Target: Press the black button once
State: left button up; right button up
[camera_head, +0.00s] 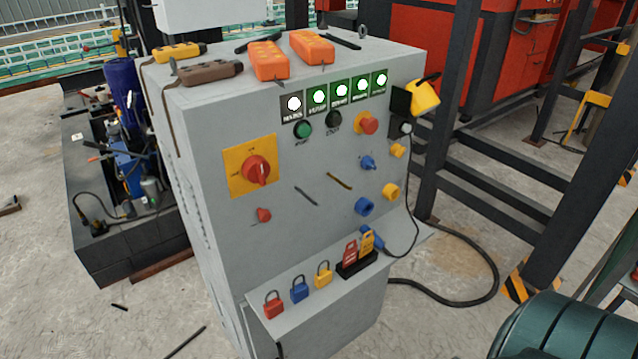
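The black button (333,120) is on the upper front face of a grey control cabinet (215,140). It sits in a row between a green button (303,129) on its left and a red mushroom button on a yellow base (368,122) on its right. A small dark label is just below the black button. Nothing covers the black button. Neither of my grippers shows in the head view.
Lit indicators (342,90) line the panel above the buttons. A red rotary switch on a yellow plate (257,169) is at left. Padlocks (299,288) stand on the lower shelf. Orange remotes (312,46) lie on top. A green ribbed object (565,325) is at lower right.

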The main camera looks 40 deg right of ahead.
aim_at(335, 120)
jog(key=z, duration=1.25)
